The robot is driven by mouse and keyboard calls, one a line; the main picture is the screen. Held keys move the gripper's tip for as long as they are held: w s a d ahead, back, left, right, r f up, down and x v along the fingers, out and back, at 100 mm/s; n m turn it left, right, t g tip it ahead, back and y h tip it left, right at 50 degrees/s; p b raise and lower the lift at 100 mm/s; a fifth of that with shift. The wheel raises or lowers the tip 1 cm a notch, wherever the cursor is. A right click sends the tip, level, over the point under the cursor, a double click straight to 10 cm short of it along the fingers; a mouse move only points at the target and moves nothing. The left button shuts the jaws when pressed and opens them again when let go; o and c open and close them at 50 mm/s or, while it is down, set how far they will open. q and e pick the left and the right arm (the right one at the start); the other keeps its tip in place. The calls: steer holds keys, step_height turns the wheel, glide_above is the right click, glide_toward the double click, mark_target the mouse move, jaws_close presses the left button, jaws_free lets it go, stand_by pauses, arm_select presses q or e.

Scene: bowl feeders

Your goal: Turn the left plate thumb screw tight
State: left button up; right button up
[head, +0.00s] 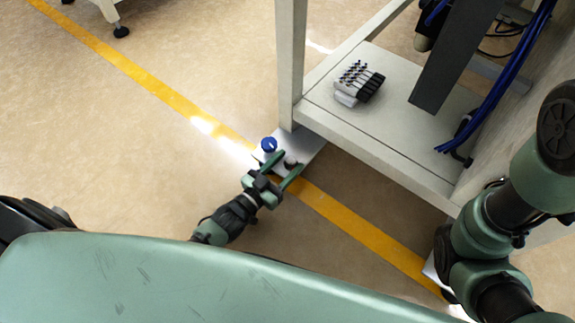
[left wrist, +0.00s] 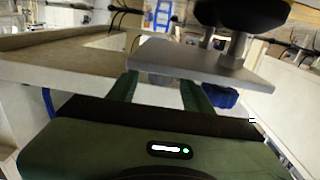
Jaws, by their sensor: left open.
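The pale metal left plate (head: 308,146) sits at the foot of the frame's near leg. A blue-topped knob (head: 268,145), which looks like the thumb screw, stands at its left end. A dark round part (head: 290,161) is beside it. My left gripper (head: 289,162) is open, its two green fingers around or above the dark part, the upper finger close to the blue knob. In the left wrist view the plate (left wrist: 185,62) crosses in front of the open fingers (left wrist: 160,92). A blue part (left wrist: 222,97) shows beyond the right finger. Contact cannot be told. My right gripper is out of view.
The pale frame's leg (head: 291,60) rises right behind the plate. Its shelf (head: 350,130) carries a small block with several blue-tipped fittings (head: 358,84). Blue cables (head: 510,80) hang at the right. The floor to the left is open, crossed by a yellow line (head: 150,85).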

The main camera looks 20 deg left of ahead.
arm_select(q)
steer(key=shift+w, duration=0.15)
jaws_close()
steer(key=shift+m+h, duration=0.4)
steer(key=m+g+h, duration=0.1)
steer(key=h, duration=0.1)
steer(key=shift+w+a+m+g+h+b, duration=0.1)
steer(key=shift+a+m+g+h+b, duration=0.1)
steer(key=shift+m+g+h+b, duration=0.2)
steer(key=shift+w+a+m+g+h+b, duration=0.1)
steer(key=shift+m+g+h+b, duration=0.95)
steer(key=shift+m+g+h, duration=0.65)
jaws_free()
